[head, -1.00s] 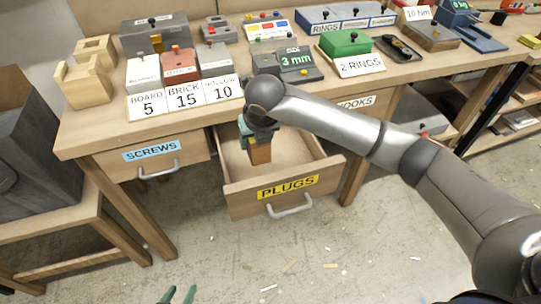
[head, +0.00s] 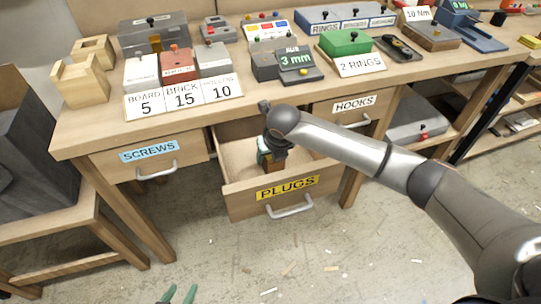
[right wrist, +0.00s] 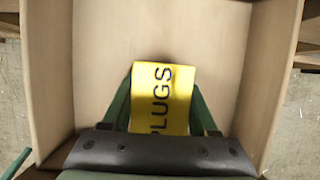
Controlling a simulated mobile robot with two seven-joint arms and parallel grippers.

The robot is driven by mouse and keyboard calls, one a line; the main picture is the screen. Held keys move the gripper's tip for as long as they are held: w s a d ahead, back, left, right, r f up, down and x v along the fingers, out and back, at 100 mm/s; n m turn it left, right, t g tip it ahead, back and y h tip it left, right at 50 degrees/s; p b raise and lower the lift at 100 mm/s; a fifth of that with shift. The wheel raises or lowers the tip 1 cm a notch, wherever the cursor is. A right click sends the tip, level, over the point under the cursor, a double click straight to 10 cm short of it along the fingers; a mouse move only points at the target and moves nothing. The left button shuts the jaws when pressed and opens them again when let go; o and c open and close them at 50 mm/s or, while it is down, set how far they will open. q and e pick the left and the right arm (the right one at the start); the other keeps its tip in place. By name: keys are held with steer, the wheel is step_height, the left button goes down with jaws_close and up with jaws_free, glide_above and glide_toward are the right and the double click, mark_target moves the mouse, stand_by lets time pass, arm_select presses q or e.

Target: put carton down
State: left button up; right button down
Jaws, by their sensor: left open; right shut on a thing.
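The carton (head: 274,164) is small and brown, inside the open drawer labelled PLUGS (head: 232,204). Its yellow top, lettered PLUGS, faces up in the right wrist view (right wrist: 162,98). My right gripper (head: 268,156) reaches down into the drawer and is shut on the carton, with green fingers on both sides of it (right wrist: 165,103). The drawer front hides the carton's lower part, and I cannot tell whether it touches the drawer floor. My left gripper (head: 178,295) is open and empty at the bottom edge of the head view, in front of the bench.
The drawer's pale floor (right wrist: 150,35) is clear around the carton, with side walls close on both sides. A closed SCREWS drawer (head: 150,158) is on the left and a HOOKS drawer (head: 350,106) on the right. The bench top (head: 190,118) above holds several blocks, boxes and cards.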

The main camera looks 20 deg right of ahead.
mark_target(276, 164)
steer(key=c, duration=0.5)
jaws_free()
arm_select(q)
steer(key=shift+s+f, duration=0.15)
steer(key=shift+f, duration=0.05)
arm_select(e)
steer(key=o, duration=0.3)
steer(key=shift+o, duration=0.2)
steer(key=p+v, duration=0.2)
steer(key=v, duration=0.9)
steer(key=shift+w, duration=0.15)
steer(key=shift+s+r, duration=0.25)
steer(key=shift+r, duration=0.25)
arm_select(q)
steer(key=shift+s+a+r+y, duration=0.3)
steer(key=shift+a+r, duration=0.25)
steer(key=shift+a, duration=0.2)
